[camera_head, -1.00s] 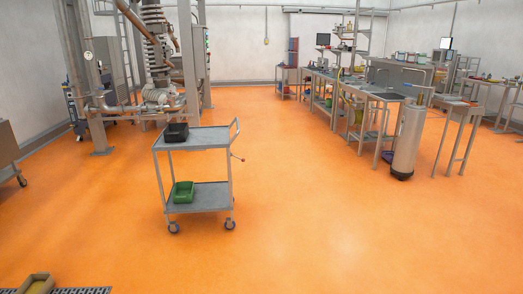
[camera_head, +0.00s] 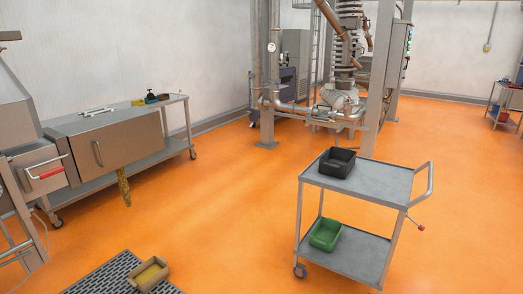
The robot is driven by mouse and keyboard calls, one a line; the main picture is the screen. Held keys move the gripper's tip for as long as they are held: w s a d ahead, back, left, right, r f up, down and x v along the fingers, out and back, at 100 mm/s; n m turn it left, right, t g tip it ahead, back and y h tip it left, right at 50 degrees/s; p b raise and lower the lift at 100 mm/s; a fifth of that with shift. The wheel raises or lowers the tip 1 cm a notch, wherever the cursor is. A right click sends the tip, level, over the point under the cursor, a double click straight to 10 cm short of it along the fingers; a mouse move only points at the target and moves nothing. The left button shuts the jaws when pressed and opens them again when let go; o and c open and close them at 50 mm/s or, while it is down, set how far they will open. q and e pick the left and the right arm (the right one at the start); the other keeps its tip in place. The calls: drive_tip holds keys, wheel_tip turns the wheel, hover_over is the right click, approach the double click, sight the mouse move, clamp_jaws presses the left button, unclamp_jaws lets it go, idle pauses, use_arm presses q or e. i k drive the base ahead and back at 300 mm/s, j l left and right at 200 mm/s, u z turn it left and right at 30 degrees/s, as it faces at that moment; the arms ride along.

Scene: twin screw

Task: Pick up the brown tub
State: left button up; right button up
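A brown tub (camera_head: 148,275) with a yellowish inside sits on the dark floor grate (camera_head: 108,276) near the bottom edge of the head view, left of centre. It looks upright, and nothing covers it. Neither of my grippers shows in the head view.
A grey two-shelf cart (camera_head: 385,186) stands to the right, with a black tub (camera_head: 337,162) on top and a green tub (camera_head: 325,234) below. A metal workbench (camera_head: 108,147) lines the left wall. Orange floor (camera_head: 225,200) between them is clear.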

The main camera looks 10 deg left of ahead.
sight(145, 277)
drive_tip(key=i+j+u, duration=0.4)
drive_tip(key=i, duration=0.35)
drive_tip(key=i+u, duration=0.45)
drive_tip(key=i, duration=0.25)
drive_tip(key=i+l+u, duration=0.2)
drive_tip(key=i+u, duration=0.2)
drive_tip(key=i, duration=0.35)
drive_tip(key=i+j, duration=0.15)
drive_tip(key=i, duration=0.45)
drive_tip(key=i+j, duration=0.15)
drive_tip(key=i, duration=0.5)
drive_tip(key=i+j, duration=0.1)
drive_tip(key=i, duration=0.5)
